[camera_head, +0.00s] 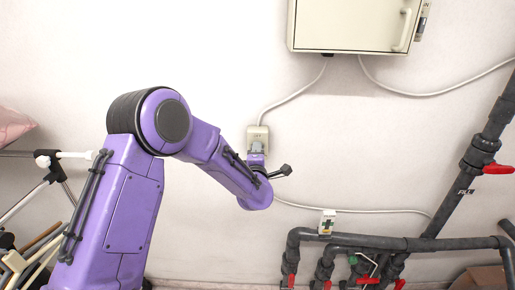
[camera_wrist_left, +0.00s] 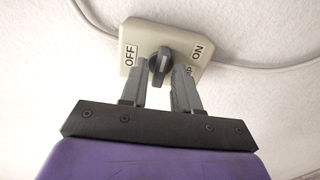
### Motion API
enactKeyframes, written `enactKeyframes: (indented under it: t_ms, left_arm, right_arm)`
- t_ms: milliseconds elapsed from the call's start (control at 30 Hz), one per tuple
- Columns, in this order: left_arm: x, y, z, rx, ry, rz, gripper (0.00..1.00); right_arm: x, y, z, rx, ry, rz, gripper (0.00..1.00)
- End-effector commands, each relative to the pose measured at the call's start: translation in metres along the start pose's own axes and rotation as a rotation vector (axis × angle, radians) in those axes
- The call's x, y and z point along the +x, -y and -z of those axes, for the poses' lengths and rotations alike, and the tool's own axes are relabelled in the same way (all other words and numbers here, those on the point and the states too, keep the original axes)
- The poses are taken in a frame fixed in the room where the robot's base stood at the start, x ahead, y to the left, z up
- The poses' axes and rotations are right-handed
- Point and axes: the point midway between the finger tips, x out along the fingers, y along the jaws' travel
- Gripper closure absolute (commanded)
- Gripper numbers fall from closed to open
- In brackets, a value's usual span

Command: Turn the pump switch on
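The pump switch (camera_head: 258,131) is a beige box on the white wall, partly hidden by my left gripper in the head view. In the left wrist view, the switch box (camera_wrist_left: 143,29) carries an OFF label on the left and an ON label on the right. Its dark rotary knob (camera_wrist_left: 160,66) stands about upright in the picture; which label it points to is unclear. My left gripper (camera_wrist_left: 159,68) is open, with one grey finger on each side of the knob and small gaps visible. Contact cannot be told. In the head view, my left gripper (camera_head: 257,148) is at the box. My right gripper is not in view.
A beige cabinet (camera_head: 350,25) hangs above right, with a cable (camera_head: 297,95) running to the switch. Dark pipes (camera_head: 380,243) with red valve handles (camera_head: 497,169) fill the lower right. Poles and a rack (camera_head: 30,200) stand at left. The wall around the switch is mostly clear.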

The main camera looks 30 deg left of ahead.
Motion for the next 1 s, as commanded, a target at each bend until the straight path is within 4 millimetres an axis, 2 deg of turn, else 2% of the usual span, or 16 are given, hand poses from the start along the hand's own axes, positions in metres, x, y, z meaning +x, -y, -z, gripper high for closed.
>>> enactKeyframes:
  t_ms: [167, 500, 600, 900, 1000]
  left_arm:
    - [-0.004, 0.001, 0.000, -0.002, 0.001, 0.002, 0.69]
    - [-0.051, 0.001, 0.000, -0.003, 0.002, 0.002, 0.69]
    - [-0.059, 0.000, 0.000, -0.004, 0.001, 0.001, 0.69]
    - [-0.061, 0.001, 0.000, -0.004, 0.001, 0.001, 0.69]
    - [-0.071, 0.003, -0.001, -0.005, 0.003, 0.002, 0.69]
  right_arm:
    - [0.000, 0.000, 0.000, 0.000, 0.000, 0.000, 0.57]
    - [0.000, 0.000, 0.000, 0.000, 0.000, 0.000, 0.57]
    - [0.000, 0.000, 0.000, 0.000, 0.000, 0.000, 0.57]
    - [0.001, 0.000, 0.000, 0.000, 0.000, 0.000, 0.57]
    - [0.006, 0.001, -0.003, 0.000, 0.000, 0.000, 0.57]
